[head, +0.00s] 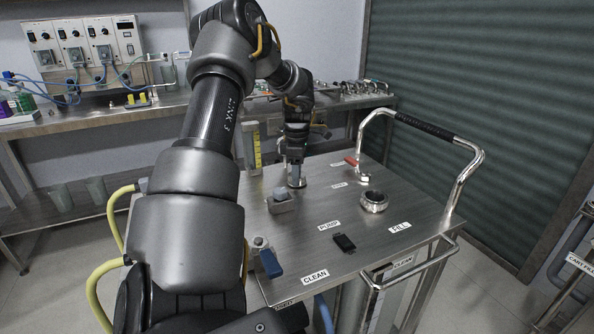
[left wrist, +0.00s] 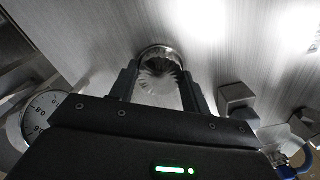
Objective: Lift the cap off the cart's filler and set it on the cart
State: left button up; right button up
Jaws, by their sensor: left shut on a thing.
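My left gripper (head: 296,163) points down over the back left part of the steel cart top (head: 318,208). It is shut on the cap (head: 297,181), a round shiny metal piece. In the left wrist view the ribbed cap (left wrist: 160,72) sits between the two fingers (left wrist: 160,88). The cap is at or just above the cart top; I cannot tell if it touches. The filler (head: 374,202), a metal ring with a dark open mouth, stands uncovered at the right, beside the FILL label (head: 399,227). My right gripper is not in view.
A red-handled valve (head: 353,163) is at the back, near the tall push handle (head: 424,128). A sight gauge (head: 254,150) rises at the back left.

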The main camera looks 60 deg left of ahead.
pick_arm(q)
jog(key=shift+f, duration=0.2)
jog(key=o, duration=1.2)
jog(key=shift+c, duration=0.2)
jog(key=shift+r+p, duration=0.3)
notch_tip(320, 180, up, 4)
jog(key=p, duration=0.3)
jog(key=shift+f, duration=0.2)
notch_tip(320, 180, up, 3)
jog(key=p, duration=0.3)
jog(key=shift+f, duration=0.2)
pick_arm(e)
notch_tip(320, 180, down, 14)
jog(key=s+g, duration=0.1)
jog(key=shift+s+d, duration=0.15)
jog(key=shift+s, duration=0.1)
